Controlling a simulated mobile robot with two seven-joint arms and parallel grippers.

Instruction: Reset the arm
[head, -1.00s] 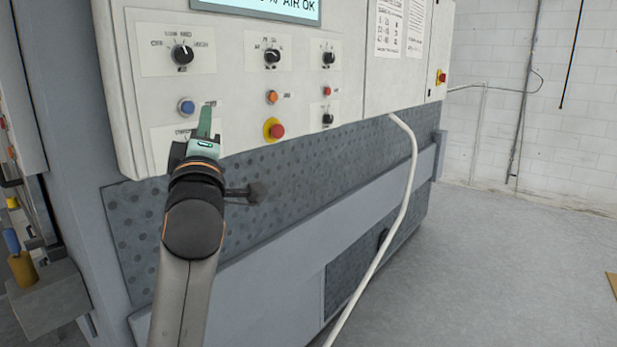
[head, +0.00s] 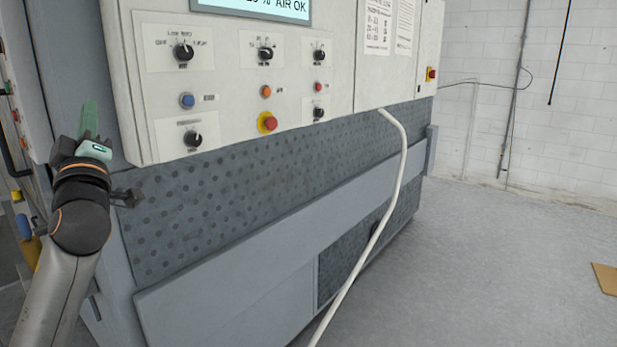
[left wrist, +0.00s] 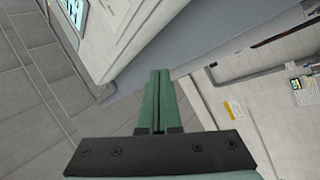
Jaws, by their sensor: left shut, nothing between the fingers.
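My left gripper (head: 89,122) is at the left of the head view, in front of the left edge of the washer's control panel (head: 225,120). Its green fingers are together and hold nothing. In the left wrist view the fingers (left wrist: 159,98) also lie side by side, with the panel's edge and grey floor beyond. The gripper stands apart from the blue button (head: 187,101) and the lower-left knob (head: 192,139). My right gripper is not in view.
The panel carries several knobs, a red button (head: 268,123) on a yellow ring and a display (head: 255,8). A white hose (head: 385,215) hangs from the panel to the floor. Open floor (head: 480,260) lies to the right. Yellow and blue fittings (head: 27,240) are at far left.

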